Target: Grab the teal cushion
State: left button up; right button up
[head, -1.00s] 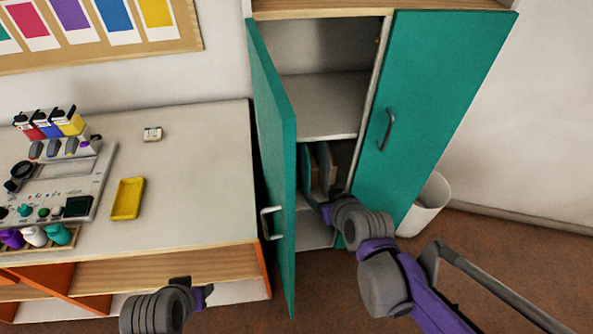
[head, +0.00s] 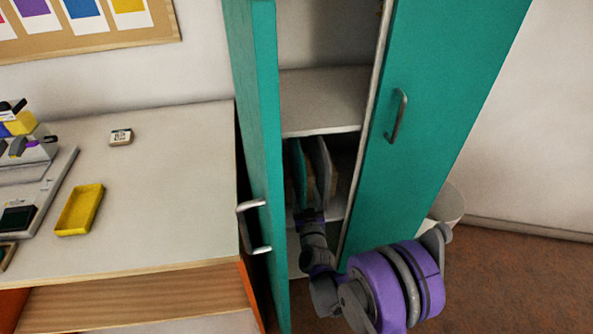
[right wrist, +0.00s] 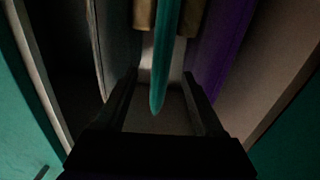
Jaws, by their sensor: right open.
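The teal cushion (head: 299,172) stands on edge in a lower compartment of the open cabinet. It also shows in the right wrist view as a thin upright teal slab (right wrist: 164,50). My right gripper (head: 310,214) reaches into the cabinet at the cushion's near end. In the right wrist view the gripper (right wrist: 160,90) is open, with one dark finger on each side of the slab's near edge and a gap on both sides. The far part of the cushion is hidden. My left gripper is out of view.
A grey upright panel (head: 323,165) stands right of the cushion; a purple one (right wrist: 222,50) shows in the wrist view. A shelf (head: 320,102) lies above.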

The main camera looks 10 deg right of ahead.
aim_at(304, 188)
jog(key=w, duration=0.3)
jog(key=shift+w+d, duration=0.1)
jog(key=shift+w, duration=0.05)
jog(key=shift+w+f+b, duration=0.15)
jog(key=shift+w+b, duration=0.2)
jog(key=shift+w, duration=1)
jog(key=shift+w+f+b, duration=0.1)
jog(key=shift+w+b, duration=0.2)
jog(key=shift+w, duration=1.05)
grip_shut()
